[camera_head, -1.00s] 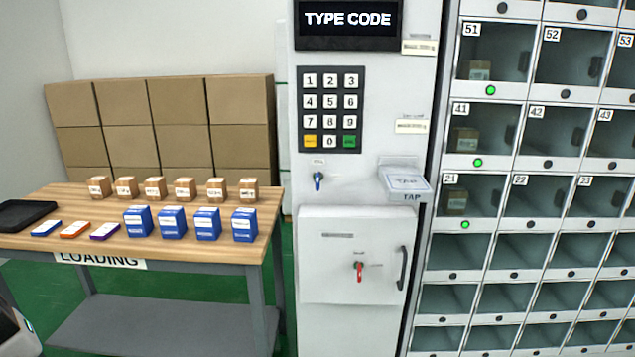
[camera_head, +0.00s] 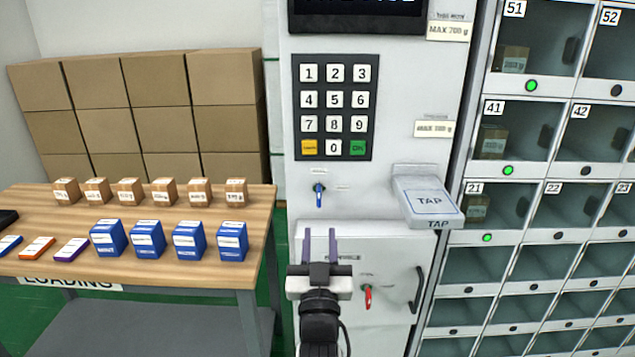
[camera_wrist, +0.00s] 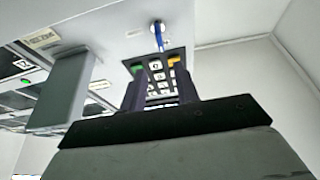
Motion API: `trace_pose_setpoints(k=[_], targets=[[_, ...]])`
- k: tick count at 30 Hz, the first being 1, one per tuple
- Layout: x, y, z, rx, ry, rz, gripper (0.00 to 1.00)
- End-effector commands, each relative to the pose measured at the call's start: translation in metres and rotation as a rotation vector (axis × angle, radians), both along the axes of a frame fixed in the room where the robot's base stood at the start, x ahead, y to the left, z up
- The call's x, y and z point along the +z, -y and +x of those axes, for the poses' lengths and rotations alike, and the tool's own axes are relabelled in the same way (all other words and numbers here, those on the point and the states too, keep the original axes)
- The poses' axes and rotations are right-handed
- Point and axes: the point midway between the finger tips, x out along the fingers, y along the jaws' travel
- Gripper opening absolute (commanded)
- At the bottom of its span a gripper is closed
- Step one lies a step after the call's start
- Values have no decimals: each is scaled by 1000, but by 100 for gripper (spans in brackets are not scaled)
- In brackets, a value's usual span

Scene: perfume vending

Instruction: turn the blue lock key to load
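The blue lock key (camera_head: 319,195) sits in the white front of the machine, below the keypad (camera_head: 333,107), with its handle pointing down. The key also shows in the wrist view (camera_wrist: 158,38), ahead of my fingers. My gripper (camera_head: 319,240) is in front of the machine, just below the blue key in the head view. Its two dark fingers are apart with nothing between them. In the wrist view my gripper (camera_wrist: 160,95) also shows open and apart from the key. The small labels around the key are too small to read.
A TAP pad (camera_head: 428,201) juts out to the right of the key. A lower door (camera_head: 390,255) with a red key (camera_head: 367,297) and a dark handle (camera_head: 417,290) is near my gripper. A loading table (camera_head: 180,268) with boxes stands left; lockers are at right.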

Motion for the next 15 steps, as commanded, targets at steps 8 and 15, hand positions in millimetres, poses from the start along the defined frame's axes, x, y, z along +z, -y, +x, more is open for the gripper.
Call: trace_pose_setpoints(k=[8, 15], targets=[[27, -1, 51, 2, 6, -1, 31], [44, -2, 93, 4, 6, 1, 31]])
